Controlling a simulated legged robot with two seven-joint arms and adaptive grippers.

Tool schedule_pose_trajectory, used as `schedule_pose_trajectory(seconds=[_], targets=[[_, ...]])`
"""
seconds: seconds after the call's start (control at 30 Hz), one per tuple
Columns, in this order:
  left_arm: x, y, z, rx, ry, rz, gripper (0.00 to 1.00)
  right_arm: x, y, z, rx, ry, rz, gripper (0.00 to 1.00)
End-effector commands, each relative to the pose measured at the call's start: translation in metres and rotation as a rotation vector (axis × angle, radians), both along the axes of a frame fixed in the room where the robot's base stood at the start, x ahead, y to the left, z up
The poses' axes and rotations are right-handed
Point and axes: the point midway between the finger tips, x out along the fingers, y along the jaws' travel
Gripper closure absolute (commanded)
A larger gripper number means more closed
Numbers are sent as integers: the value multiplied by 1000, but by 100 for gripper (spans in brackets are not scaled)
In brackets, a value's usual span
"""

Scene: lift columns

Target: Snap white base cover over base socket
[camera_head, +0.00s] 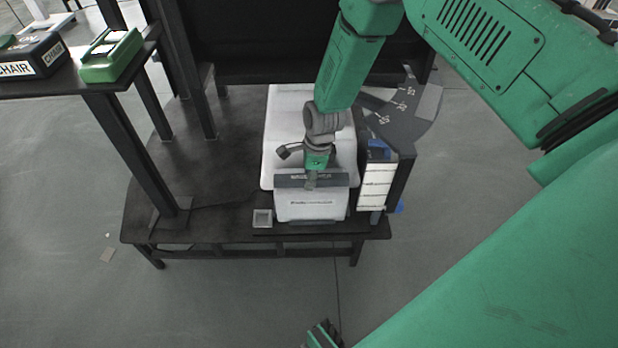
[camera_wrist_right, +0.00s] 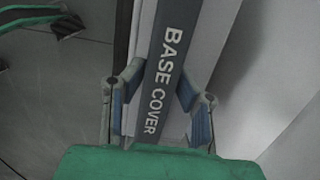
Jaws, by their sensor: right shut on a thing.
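The white base cover (camera_head: 305,205) is a pale box-like piece with a dark strip labelled BASE COVER; the label also shows in the wrist view (camera_wrist_right: 166,80). My right gripper (camera_head: 312,172) reaches down from above and is shut on this dark strip. In the wrist view its two fingers (camera_wrist_right: 160,100) press the strip from both sides. The cover sits at the near end of a larger white body (camera_head: 285,115). The base socket is not clearly seen, and I cannot tell whether the cover touches it.
A dark low table (camera_head: 225,195) carries the white body. A dark unit with white drawer-like panels (camera_head: 376,188) stands close on the right. A small grey square dish (camera_head: 262,218) lies at the near edge. A dark post (camera_head: 130,150) rises at left.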

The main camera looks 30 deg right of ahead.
Motion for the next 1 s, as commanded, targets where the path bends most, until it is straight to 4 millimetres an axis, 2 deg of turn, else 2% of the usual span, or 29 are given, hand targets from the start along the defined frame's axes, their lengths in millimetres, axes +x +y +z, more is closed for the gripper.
schedule_pose_trajectory(seconds=[0.23,0.27,0.3,0.33,0.53,0.6,1.0], targets=[[0,0,0,0,0,0,33,0,0,-1,1,1,-1,100],[0,0,0,0,0,0,33,0,0,-1,1,1,-1,67],[0,0,0,0,0,0,33,-1,0,-1,1,1,-1,53],[0,0,0,0,0,0,33,0,0,-1,1,1,-1,50],[0,0,0,0,0,0,33,0,0,-1,1,1,0,50],[0,0,0,0,0,0,33,-1,0,-1,0,1,0,29],[0,0,0,0,0,0,33,0,0,-1,1,1,0,29]])
